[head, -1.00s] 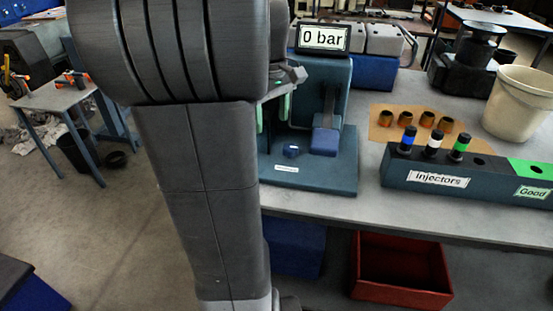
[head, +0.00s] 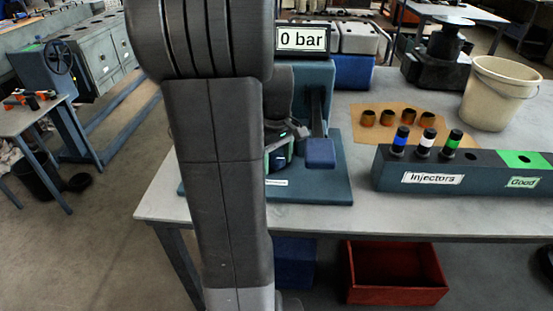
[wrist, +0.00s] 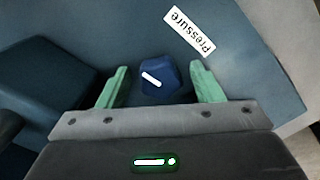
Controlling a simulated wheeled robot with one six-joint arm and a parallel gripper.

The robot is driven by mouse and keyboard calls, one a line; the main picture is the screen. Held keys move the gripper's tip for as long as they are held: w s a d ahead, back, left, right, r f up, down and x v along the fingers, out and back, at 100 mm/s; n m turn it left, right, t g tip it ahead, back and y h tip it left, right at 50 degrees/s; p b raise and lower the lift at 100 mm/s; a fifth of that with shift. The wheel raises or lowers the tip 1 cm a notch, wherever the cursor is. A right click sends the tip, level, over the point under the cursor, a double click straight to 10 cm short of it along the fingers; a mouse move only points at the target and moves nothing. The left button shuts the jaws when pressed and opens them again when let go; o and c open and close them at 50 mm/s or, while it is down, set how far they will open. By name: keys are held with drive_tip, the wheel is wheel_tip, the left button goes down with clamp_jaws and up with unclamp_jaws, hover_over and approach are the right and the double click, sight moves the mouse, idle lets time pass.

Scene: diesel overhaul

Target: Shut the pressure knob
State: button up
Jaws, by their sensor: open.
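The pressure knob (wrist: 158,78) is a small blue knob with a white line on top, in the wrist view. The line runs diagonally. A white label reading "Pressure" (wrist: 188,33) lies beside it on the blue-grey base. My gripper (wrist: 160,84) is open, with one green finger on each side of the knob and a gap at both sides. In the head view my gripper (head: 280,158) is low over the tester base (head: 335,190), and my arm hides the knob. The display (head: 302,39) reads "0 bar".
The tester's blue lever pad (head: 320,154) is right of my gripper. An injector rack (head: 400,178) with several injectors stands further right, with a beige bucket (head: 495,92) behind it. A red bin (head: 395,275) sits below the bench.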

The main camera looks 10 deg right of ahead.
sight(277, 158)
drive_tip(key=c, duration=1)
drive_tip(key=shift+m+p, duration=0.35)
drive_tip(key=shift+m, duration=0.45)
drive_tip(key=o, duration=1)
wheel_tip(277, 158, up, 14)
drive_tip(key=p, duration=0.1)
drive_tip(key=shift+f, duration=0.1)
